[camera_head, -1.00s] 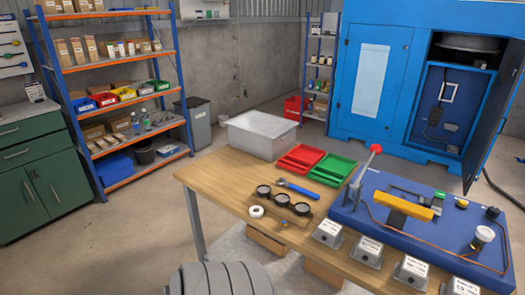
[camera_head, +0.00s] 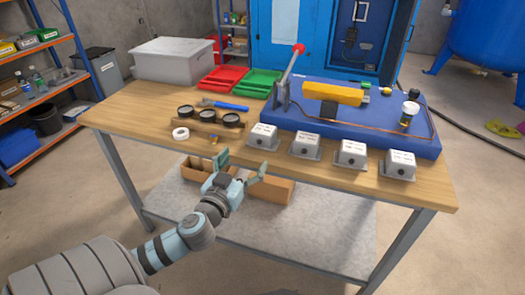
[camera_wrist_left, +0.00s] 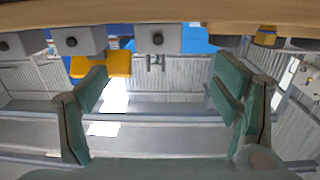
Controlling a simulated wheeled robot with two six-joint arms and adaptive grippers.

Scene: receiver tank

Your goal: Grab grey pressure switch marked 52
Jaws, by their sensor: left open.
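Several grey pressure switches with white printed labels stand in a row along the front of the wooden table (camera_head: 150,108): a leftmost one (camera_head: 263,137), a second (camera_head: 305,146), a third (camera_head: 351,155) and a rightmost one (camera_head: 398,165). Their labels are too small to read, so I cannot tell which is marked 52. My left gripper (camera_head: 242,166) is open and empty, in front of the table edge and apart from the leftmost switch. In the left wrist view, its green fingers (camera_wrist_left: 160,85) are spread wide, with grey switches (camera_wrist_left: 158,39) near the top. My right gripper is out of view.
A blue board (camera_head: 425,145) with a red-knobbed lever and yellow bar lies behind the switches. Cardboard boxes (camera_head: 270,187) sit below.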

